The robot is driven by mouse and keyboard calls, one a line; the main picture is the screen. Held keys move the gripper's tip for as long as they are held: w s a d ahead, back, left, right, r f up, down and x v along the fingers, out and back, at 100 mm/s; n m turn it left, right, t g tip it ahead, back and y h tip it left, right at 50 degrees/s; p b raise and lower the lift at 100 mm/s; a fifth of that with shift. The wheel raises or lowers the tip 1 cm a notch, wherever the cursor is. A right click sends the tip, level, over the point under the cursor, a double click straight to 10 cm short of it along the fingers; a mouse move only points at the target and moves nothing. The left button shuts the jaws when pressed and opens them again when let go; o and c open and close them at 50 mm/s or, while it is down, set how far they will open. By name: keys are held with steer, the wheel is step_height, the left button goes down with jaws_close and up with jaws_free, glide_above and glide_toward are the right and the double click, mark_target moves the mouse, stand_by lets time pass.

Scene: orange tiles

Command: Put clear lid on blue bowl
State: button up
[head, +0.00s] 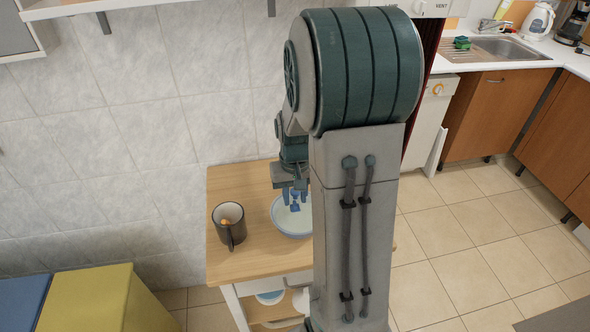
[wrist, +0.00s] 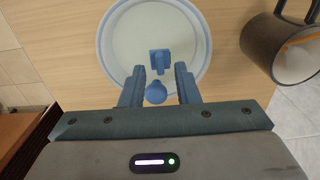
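The blue bowl (head: 291,235) stands upright on the wooden table, partly hidden by my arm in the head view. Its pale blue rim (wrist: 104,45) shows as a ring in the wrist view. A pale, see-through disc (wrist: 130,45) fills the ring and looks like the clear lid; whether it is fully seated I cannot tell. A small blue knob-like part (wrist: 156,93) and a blue block (wrist: 160,61) show over it. My gripper (head: 294,200) points down over the bowl. In the wrist view its fingers (wrist: 158,78) are spread, with the knob between them and gaps beside it.
A dark mug (head: 229,225) with something orange inside stands left of the bowl; it is at the upper right in the wrist view (wrist: 288,45). The table (head: 262,258) stands against a tiled wall. A yellow box (head: 95,298) is at lower left.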

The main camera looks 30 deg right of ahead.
mark_target(295, 202)
step_height(295, 202, up, 11)
steer(key=s+a+r+n+t, duration=0.1)
steer(key=s+a+n+t, duration=0.2)
steer(key=s+a, duration=0.8)
steer(key=shift+s+a, duration=0.2)
steer(key=shift+s, duration=1)
steer(key=shift+r, duration=0.1)
